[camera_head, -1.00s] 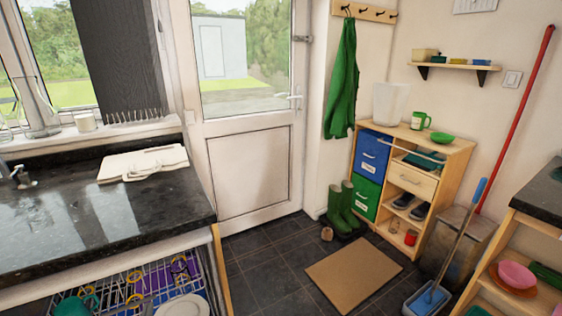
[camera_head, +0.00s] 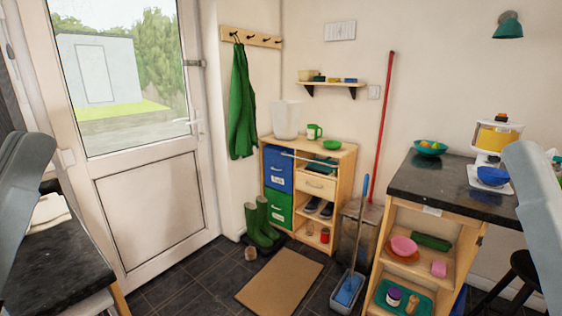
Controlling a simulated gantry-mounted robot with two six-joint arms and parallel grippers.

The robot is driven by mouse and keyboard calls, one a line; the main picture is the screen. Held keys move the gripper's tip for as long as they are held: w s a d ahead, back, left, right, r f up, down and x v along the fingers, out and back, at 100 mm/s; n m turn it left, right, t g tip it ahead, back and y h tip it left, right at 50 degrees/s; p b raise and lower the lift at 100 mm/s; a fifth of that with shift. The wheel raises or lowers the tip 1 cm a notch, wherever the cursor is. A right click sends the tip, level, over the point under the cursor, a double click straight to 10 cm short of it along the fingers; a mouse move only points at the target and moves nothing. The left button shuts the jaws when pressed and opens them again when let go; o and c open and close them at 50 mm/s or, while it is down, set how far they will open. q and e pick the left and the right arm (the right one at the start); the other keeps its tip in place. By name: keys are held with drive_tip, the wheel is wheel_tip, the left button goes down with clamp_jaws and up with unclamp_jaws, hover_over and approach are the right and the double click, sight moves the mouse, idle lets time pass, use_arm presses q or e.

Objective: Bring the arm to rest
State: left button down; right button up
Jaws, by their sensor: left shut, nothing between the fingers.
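My left arm (camera_head: 22,195) shows as a pale grey shape at the left edge, in front of the door frame and the dark counter. Its gripper is shut with nothing in it; the fingertips are hard to make out. My right arm (camera_head: 540,205) shows as a pale grey shape at the right edge, in front of the right counter. Its gripper is out of view. No object is held.
A dark counter (camera_head: 60,265) is at lower left. The right counter (camera_head: 430,184) holds a bowl (camera_head: 430,148) and a yellow-and-white appliance (camera_head: 495,137). A wooden cabinet (camera_head: 340,190), boots (camera_head: 262,222), a mop (camera_head: 360,230) and a mat (camera_head: 280,279) stand between.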

use_arm(q)
wheel_tip(320, 180, up, 38)
drive_tip(key=n+p, duration=0.1)
drive_tip(key=p, duration=3.7)
drive_tip(key=shift+w, duration=0.25)
drive_tip(key=shift+a+f, duration=0.1)
